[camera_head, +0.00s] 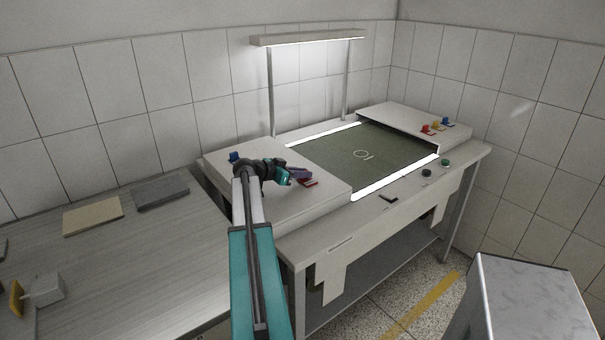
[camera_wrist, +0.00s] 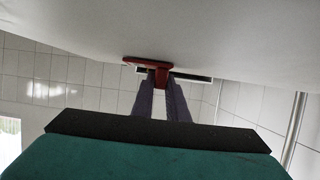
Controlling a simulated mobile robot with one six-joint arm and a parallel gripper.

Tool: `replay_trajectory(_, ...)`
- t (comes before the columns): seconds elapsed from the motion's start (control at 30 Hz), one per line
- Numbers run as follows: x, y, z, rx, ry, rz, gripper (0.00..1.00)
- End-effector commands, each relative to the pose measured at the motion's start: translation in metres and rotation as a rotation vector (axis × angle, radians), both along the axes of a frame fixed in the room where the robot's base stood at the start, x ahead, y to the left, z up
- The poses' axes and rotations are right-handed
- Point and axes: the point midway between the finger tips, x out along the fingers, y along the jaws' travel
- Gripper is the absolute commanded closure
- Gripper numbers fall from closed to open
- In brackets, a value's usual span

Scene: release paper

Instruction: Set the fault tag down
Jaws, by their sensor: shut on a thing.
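A red tag (camera_head: 309,183), which I take for the fault tag, is at the right part of the bench's pale left block (camera_head: 328,196). In the wrist view the red tag (camera_wrist: 148,62) has a flat base and a stem between my fingers. My gripper (camera_head: 301,174) is shut on it, and its purple fingers (camera_wrist: 162,84) close on the stem. The base looks very near or on the pale surface; I cannot tell whether it touches. A dark slot with a pale rim (camera_wrist: 198,77) shows beside it.
A blue piece (camera_head: 233,157) stands on the same block, behind my arm. Red, yellow and blue pieces (camera_head: 437,125) stand on the right block. A green mat (camera_head: 375,155) lies between lit strips. A lamp (camera_head: 308,38) hangs above. A metal box (camera_head: 530,295) stands front right.

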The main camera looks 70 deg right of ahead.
Motion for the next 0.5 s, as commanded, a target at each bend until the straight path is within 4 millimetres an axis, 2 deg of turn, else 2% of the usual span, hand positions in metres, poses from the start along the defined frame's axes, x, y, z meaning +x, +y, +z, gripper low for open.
replay_trajectory(0.2, -0.0002, -0.0001, -0.0029, 0.0, 0.0, 0.0, 1.0)
replay_trajectory(0.23, -0.0002, -0.0001, -0.0027, 0.0, 0.0, 0.0, 0.85)
replay_trajectory(0.33, -0.0003, 0.0, -0.0019, 0.0, 0.0, 0.0, 0.68)
replay_trajectory(0.5, -0.0003, -0.0002, -0.0019, 0.0, 0.0, -0.001, 0.68)
